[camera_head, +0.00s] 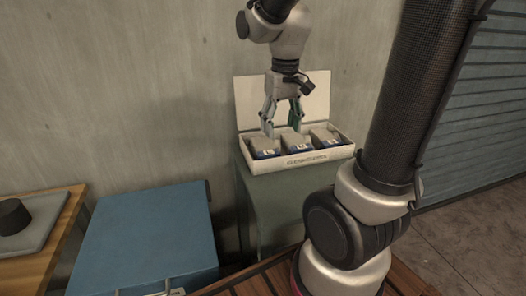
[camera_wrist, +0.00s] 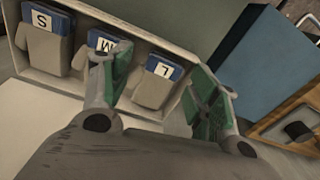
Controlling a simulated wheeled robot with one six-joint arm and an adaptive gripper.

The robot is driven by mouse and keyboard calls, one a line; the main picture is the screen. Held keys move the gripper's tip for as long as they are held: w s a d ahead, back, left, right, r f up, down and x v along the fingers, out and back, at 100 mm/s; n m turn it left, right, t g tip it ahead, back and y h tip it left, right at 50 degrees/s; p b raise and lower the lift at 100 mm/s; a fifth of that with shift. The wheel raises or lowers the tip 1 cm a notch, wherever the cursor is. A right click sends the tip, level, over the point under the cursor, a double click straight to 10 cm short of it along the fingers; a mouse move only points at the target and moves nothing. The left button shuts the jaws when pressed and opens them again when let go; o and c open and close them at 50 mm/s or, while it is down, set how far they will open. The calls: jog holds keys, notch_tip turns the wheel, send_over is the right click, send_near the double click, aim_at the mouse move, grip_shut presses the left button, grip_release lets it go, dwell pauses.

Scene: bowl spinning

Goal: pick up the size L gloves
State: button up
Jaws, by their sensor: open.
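The size L gloves (camera_wrist: 152,92) are a grey folded pack with a blue card marked "L", in the end compartment of a white open box (camera_head: 315,156). In the head view they appear as the left pack (camera_head: 264,148). My gripper (camera_head: 282,128) points down over the left part of the box, open and empty. In the wrist view its green-padded fingers (camera_wrist: 162,72) stand on either side of the L pack in the picture. The left finger partly covers the neighbouring M pack. I cannot tell the fingers' exact height above the gloves.
The M gloves (camera_wrist: 104,42) and S gloves (camera_wrist: 45,42) fill the other compartments. The box's raised lid (camera_head: 318,92) stands behind, near the wall. The box rests on a green-grey cabinet (camera_head: 285,205). A blue cabinet (camera_head: 150,235) and a wooden table (camera_head: 62,235) stand to the left.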

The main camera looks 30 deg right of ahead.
jog(key=m, duration=0.1)
send_over(264, 145)
notch_tip(264, 145, down, 3)
jog(key=shift+s+f+g, duration=0.1)
jog(key=shift+f+g, duration=0.05)
jog(key=shift+g, duration=0.15)
jog(key=shift+w+f+m, duration=0.2)
jog(key=shift+f+m, duration=0.05)
jog(key=shift+m, duration=0.05)
notch_tip(264, 145, down, 7)
jog(key=shift+s+f, duration=0.1)
jog(key=c, duration=0.8)
